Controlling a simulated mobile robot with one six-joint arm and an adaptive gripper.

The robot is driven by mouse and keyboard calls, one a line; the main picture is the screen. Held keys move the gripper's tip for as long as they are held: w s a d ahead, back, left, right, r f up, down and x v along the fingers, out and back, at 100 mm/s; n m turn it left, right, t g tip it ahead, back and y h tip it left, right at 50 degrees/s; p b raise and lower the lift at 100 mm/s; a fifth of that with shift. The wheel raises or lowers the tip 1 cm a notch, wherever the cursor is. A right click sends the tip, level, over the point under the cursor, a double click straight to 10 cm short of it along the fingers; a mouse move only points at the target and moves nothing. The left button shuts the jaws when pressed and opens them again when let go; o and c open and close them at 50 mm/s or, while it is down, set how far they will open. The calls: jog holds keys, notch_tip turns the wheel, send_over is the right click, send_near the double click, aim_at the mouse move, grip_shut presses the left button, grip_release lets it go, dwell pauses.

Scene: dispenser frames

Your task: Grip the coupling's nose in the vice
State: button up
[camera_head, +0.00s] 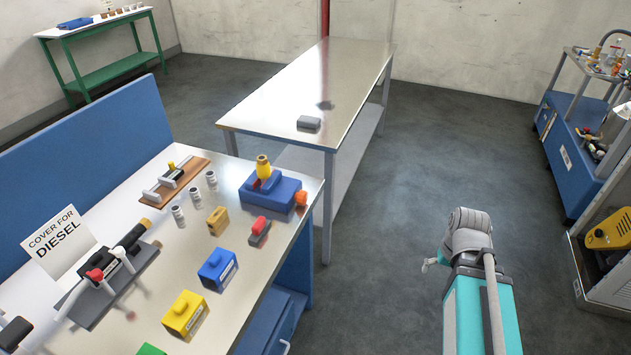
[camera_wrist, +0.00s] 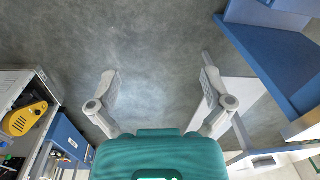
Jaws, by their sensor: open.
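A blue block that looks like the vice (camera_head: 277,194) sits on the steel worktop near its right corner, with an orange knob at its right end. A brass-yellow piece, probably the coupling (camera_head: 263,167), stands upright at the top of the vice. A small red part shows just below it. I cannot tell whether the vice jaws hold the piece. My gripper (camera_wrist: 160,82) is open and empty over bare floor, fingers wide apart. In the head view my arm is to the right of the worktop, well away from the vice.
A steel table (camera_head: 290,105) stands behind. A blue cart (camera_head: 570,150) is at right. Floor between is clear.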

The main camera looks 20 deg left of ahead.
jog(key=w+a+f+n+y+b, duration=0.4)
jog(key=a+b, duration=0.1)
jog(key=a, duration=0.3)
jog(key=n+t+y+b, duration=0.1)
jog(key=n+y+b, duration=1.2)
send_near(306, 199)
jog(key=d, duration=0.3)
jog(key=shift+s+f, duration=0.1)
jog(key=shift+s, duration=0.15)
jog(key=shift+a, duration=0.2)
jog(key=shift+t, duration=0.3)
jog(key=shift+w+a, duration=0.2)
jog(key=shift+a, duration=2.05)
jog(key=shift+w+a, duration=0.15)
jog(key=shift+a, duration=2.05)
jog(key=shift+w+a, duration=0.2)
jog(key=shift+a, duration=2.05)
jog(key=c, duration=1.1)
jog(key=shift+c, duration=0.2)
